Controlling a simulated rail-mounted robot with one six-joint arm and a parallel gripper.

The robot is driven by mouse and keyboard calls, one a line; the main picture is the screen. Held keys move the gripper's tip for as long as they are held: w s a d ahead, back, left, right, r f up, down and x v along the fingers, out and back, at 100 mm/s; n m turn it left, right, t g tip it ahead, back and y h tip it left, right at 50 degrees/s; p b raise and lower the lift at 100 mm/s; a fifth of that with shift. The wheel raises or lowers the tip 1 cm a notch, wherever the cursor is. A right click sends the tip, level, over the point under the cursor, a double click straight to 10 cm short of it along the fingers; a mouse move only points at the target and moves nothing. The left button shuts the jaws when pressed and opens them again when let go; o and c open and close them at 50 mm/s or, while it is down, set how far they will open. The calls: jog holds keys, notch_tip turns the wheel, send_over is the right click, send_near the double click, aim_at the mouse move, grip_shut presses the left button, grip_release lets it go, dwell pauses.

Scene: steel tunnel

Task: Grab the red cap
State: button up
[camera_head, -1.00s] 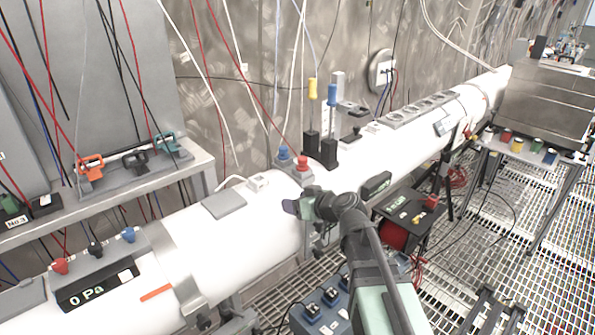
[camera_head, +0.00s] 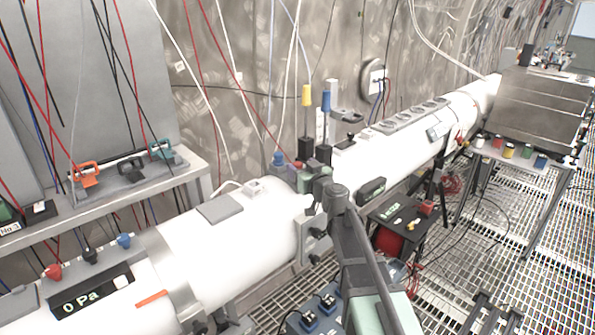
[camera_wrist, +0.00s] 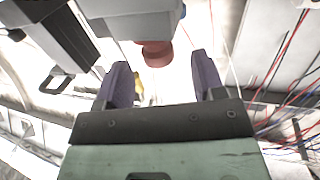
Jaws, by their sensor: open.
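The red cap (camera_wrist: 155,53) shows in the wrist view on the underside of a grey block (camera_wrist: 140,20). It lies ahead of my gripper (camera_wrist: 161,72), roughly in line with the gap between the two dark purple fingers. The fingers are open, and no contact with the cap shows. In the head view, my gripper (camera_head: 314,182) is beside the red cap (camera_head: 298,164). The cap is mostly hidden there, with only a small red part in sight.
A yellow-handled post (camera_head: 306,96) and a blue-handled post (camera_head: 326,101) stand close behind my gripper. The white pipe (camera_head: 240,240) runs below. A shelf (camera_head: 130,188) with coloured clamps is at left. Hanging cables cross the wall.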

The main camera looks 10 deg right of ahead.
aim_at(301, 167)
jog(key=x, duration=0.3)
jog(key=shift+w+d+f, duration=0.1)
jog(key=shift+f, duration=0.1)
jog(key=shift+s+r, duration=0.1)
jog(key=shift+s, duration=0.15)
jog(key=shift+c, duration=0.2)
jog(key=c, duration=1)
notch_tip(301, 167, up, 20)
jog(key=p, duration=2)
